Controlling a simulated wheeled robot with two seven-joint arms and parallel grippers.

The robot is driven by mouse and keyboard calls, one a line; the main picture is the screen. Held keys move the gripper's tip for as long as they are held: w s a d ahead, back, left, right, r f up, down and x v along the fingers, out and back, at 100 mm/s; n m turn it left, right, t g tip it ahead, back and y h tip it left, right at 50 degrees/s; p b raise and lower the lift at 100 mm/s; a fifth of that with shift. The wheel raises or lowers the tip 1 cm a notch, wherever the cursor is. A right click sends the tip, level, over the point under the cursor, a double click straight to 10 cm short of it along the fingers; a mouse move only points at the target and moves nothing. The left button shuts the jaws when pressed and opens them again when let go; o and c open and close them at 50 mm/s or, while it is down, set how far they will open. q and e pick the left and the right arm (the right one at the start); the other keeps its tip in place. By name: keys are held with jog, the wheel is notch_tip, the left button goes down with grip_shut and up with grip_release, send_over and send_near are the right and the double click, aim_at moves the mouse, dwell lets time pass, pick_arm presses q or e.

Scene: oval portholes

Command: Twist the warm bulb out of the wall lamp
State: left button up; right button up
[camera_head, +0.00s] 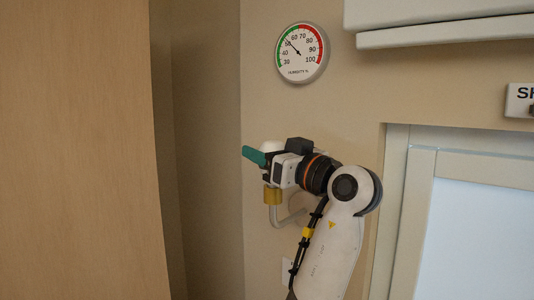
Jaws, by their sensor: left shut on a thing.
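The wall lamp shows as a brass-coloured socket (273,195) on a curved pale arm (288,220) against the beige wall. My left gripper (258,157) is just above the socket, with one teal finger showing at its left end. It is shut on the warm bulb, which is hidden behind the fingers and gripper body. I cannot tell whether the bulb still touches the socket. My right gripper is not in view.
A round humidity gauge (302,53) hangs on the wall above the gripper. A wooden panel (80,150) fills the left side. A framed pale window or door (480,240) is at right, with a white cabinet edge (440,32) above. Open wall lies between gauge and gripper.

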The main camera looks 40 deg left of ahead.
pick_arm(q)
jog(key=shift+n+g+y, duration=0.3)
jog(key=shift+n+g, duration=0.2)
jog(key=shift+g, duration=0.3)
jog(key=shift+r, duration=0.75)
jog(key=shift+r+p, duration=0.7)
jog(key=shift+r, duration=0.7)
jog(key=shift+s, duration=0.15)
